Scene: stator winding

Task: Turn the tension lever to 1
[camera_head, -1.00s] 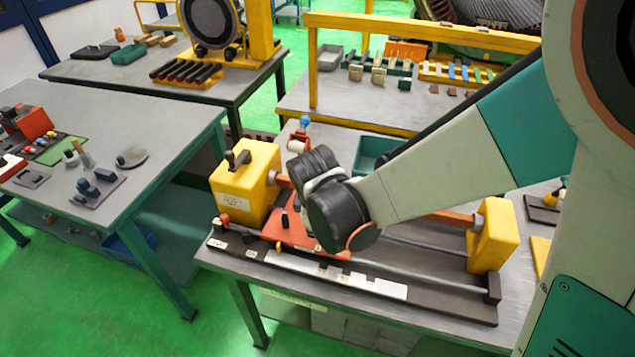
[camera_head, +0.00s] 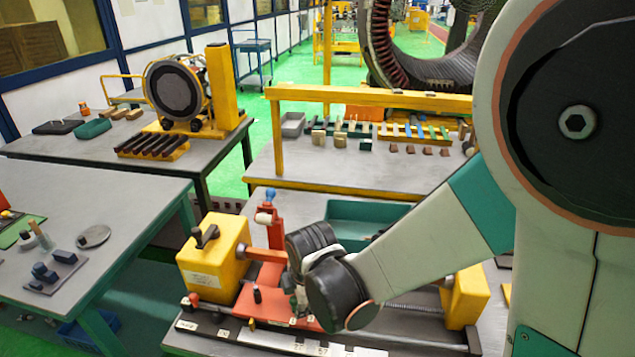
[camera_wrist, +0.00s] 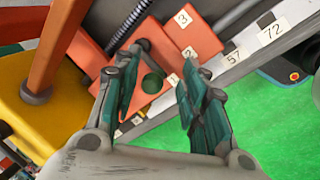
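The yellow-and-orange winding machine (camera_head: 222,262) stands on the front table. Its orange carriage plate carries number tags 3 (camera_wrist: 183,18), 2 (camera_wrist: 189,52) and 1 (camera_wrist: 173,78) in a row. A short black upright knob (camera_head: 257,294) stands on the plate in the head view; I cannot tell whether it is the tension lever. My gripper (camera_wrist: 160,95) is over the carriage with its two green-lined fingers apart. Between them show orange plate and a round green patch (camera_wrist: 152,83). The left finger hides part of the plate. In the head view my wrist hides the fingertips.
A ruler strip (camera_wrist: 248,50) with tags 57 and 72 runs along the machine's front. A teal bin (camera_head: 345,212) and an orange post with a blue knob (camera_head: 270,196) stand behind the carriage. A side table (camera_head: 120,215) is at the left, with green floor between.

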